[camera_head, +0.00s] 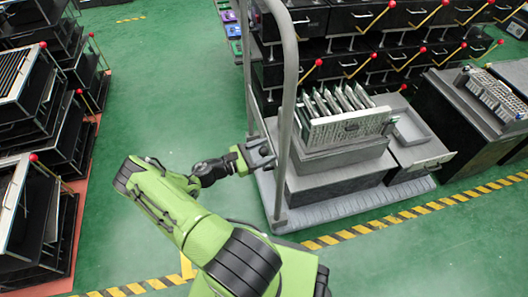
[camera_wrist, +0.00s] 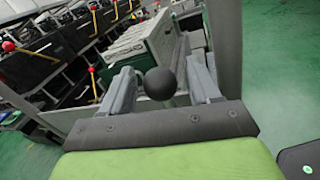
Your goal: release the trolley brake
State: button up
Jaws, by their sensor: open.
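The trolley (camera_head: 405,192) is a grey flat platform with a tall tubular handle frame (camera_head: 287,100) at its left end. My gripper (camera_head: 266,153) is at the handle frame, between its uprights in the picture. In the wrist view a round black knob (camera_wrist: 160,83) sits between my two open grey fingers, with space on both sides. An upright of the frame (camera_wrist: 226,45) stands just right of my fingers.
Grey boxes (camera_head: 330,178) and a rack of upright panels (camera_head: 345,127) load the trolley. Dark drawer units with red-knobbed levers (camera_head: 400,62) stand behind. Black shelving (camera_head: 30,215) is at left. The green floor (camera_head: 150,75) between is clear.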

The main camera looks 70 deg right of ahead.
jog(key=shift+d, duration=0.1)
grip_shut()
dwell(0.3)
jog(key=shift+s, duration=0.15)
